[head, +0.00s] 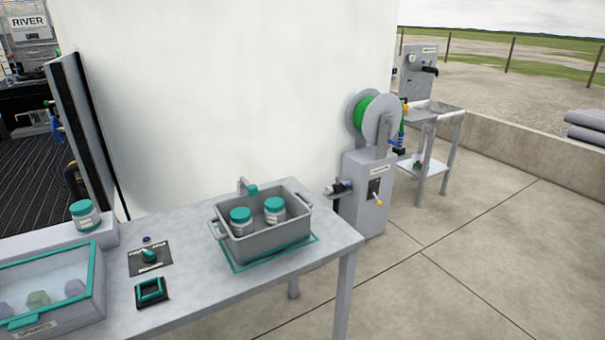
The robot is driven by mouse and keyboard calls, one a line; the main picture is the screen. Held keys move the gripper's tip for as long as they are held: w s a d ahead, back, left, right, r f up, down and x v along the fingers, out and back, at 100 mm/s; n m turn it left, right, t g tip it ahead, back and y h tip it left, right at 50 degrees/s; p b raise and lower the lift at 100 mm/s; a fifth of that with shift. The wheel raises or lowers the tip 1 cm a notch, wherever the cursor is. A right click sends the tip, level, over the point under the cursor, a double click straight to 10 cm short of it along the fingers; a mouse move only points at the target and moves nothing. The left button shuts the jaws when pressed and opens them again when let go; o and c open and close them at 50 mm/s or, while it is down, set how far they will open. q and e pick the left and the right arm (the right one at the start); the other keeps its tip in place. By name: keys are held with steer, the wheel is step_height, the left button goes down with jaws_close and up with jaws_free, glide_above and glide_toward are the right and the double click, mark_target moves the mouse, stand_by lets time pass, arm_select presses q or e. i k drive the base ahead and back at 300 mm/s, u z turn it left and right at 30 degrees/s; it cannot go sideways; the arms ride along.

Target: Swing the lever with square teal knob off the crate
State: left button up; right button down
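The grey crate (268,245) stands on a teal-edged mat (233,266) near the right end of the table. Two jars with teal lids, a left jar (240,221) and a right jar (274,211), stand inside it. At the crate's back rim a short grey lever (242,186) ends in a small squarish teal knob (253,190). The knob appears over or against the rim; I cannot tell whether it touches. The lever's lower part is hidden behind the crate. Neither of my grippers is in view.
Left of the crate are a teal knob on a black plate (149,256), a square teal frame (151,291), a teal-edged bin (96,285) and another jar (85,216). A white wall (230,90) rises behind the table. A reel stand (366,190) is at right.

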mark_target(252, 190)
steer(key=u, duration=0.05)
steer(key=i, duration=1.15)
steer(key=u, duration=0.75)
